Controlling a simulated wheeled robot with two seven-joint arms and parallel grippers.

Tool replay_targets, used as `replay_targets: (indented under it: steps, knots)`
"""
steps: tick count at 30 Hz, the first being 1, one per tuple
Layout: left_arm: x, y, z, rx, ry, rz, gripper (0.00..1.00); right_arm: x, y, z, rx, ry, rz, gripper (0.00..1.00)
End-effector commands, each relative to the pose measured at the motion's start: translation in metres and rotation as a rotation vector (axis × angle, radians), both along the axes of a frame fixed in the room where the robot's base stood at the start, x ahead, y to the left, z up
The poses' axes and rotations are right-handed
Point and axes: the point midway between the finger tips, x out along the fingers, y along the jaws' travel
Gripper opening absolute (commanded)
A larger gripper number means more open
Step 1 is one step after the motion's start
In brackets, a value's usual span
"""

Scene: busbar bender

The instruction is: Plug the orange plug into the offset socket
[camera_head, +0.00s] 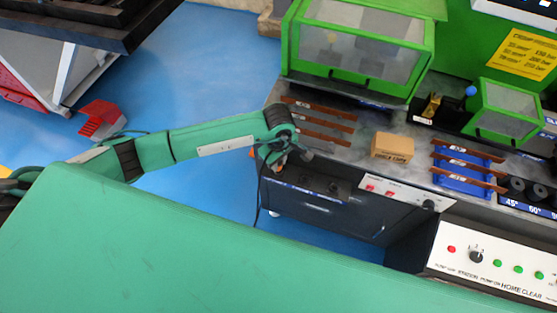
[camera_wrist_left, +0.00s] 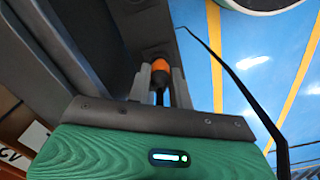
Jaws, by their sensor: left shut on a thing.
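My left gripper (camera_head: 279,160) is at the left end of the dark machine bench, by its front top edge. In the left wrist view the gripper fingers (camera_wrist_left: 160,88) are shut on the orange plug (camera_wrist_left: 155,52), whose orange body shows beyond the fingertips. The plug is mostly hidden in the head view. A black cable (camera_head: 258,195) hangs down beside the gripper; a black cable also curves across the right of the left wrist view (camera_wrist_left: 232,75). I cannot make out the offset socket or whether the plug touches it. My right gripper is not in view.
The bench carries green guarded machines (camera_head: 360,45), brown bars (camera_head: 320,115), a cardboard box (camera_head: 392,147) and a blue rack (camera_head: 462,185). White control panels (camera_head: 405,194) sit on its front. A red pedal-like box (camera_head: 100,118) lies on the blue floor, which is open at left.

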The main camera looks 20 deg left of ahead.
Motion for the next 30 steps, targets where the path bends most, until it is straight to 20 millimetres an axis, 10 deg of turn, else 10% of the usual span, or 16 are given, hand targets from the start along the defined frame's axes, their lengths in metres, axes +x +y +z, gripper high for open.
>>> replay_targets:
  steps: [14,15,18,30]
  knots:
    - [0.000,0.000,-0.013,0.001,0.000,0.000,0.00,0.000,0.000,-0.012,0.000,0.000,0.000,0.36]
    - [0.000,0.000,-0.012,0.000,0.001,0.000,0.27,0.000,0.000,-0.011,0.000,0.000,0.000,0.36]
    - [0.000,0.000,-0.012,0.000,0.001,0.000,0.46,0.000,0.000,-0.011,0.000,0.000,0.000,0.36]
    - [0.000,0.000,-0.012,0.000,0.001,0.000,0.46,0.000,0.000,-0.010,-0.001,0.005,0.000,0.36]
